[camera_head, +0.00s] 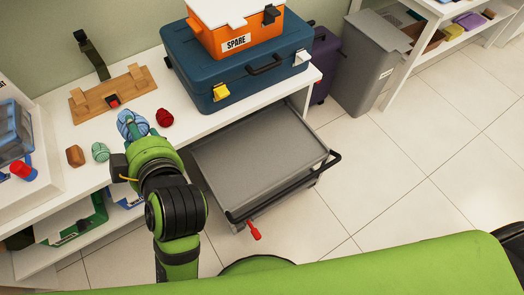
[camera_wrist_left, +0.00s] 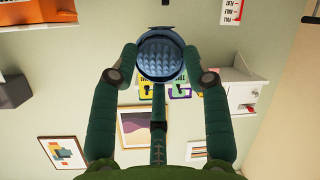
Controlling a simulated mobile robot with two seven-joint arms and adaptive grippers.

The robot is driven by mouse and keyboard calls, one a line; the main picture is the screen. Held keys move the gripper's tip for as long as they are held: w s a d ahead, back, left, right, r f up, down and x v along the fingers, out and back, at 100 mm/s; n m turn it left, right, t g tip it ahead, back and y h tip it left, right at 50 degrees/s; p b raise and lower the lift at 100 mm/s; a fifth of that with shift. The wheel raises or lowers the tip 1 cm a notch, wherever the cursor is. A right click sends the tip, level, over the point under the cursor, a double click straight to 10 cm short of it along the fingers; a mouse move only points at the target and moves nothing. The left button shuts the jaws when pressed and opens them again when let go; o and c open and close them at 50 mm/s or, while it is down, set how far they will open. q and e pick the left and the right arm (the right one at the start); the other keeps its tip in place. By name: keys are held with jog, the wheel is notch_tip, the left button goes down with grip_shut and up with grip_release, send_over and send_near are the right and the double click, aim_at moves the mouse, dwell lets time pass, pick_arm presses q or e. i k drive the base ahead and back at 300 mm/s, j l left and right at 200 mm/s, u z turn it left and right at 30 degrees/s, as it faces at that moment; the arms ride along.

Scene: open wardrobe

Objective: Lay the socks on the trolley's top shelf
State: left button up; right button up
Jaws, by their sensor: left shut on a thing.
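The blue ribbed bundle, which looks like the rolled socks (camera_head: 131,122), is at the tip of my left arm over the white bench. My left gripper (camera_wrist_left: 160,62) is shut on it, with a finger on each side of the blue bundle (camera_wrist_left: 160,50) in the left wrist view. In the head view the arm partly hides the gripper and bundle. The trolley (camera_head: 262,150) stands to the right of my left arm, against the bench. Its grey top shelf is bare, with a black handle at its front right. My right gripper is not in view.
A green ball (camera_head: 100,152), a red ball (camera_head: 165,117) and a brown block (camera_head: 75,156) lie near the gripper. A wooden rack (camera_head: 105,98) and a blue case (camera_head: 235,65) stand behind. A grey bin (camera_head: 370,65) stands right; the tiled floor in front is clear.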

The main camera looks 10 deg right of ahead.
aim_at(241, 176)
jog(key=z, duration=1.7)
jog(key=k+j+z, duration=0.2)
jog(key=k+j, duration=0.3)
jog(key=k+j+z, duration=0.15)
jog(key=k+j, duration=0.2)
jog(key=k, duration=0.3)
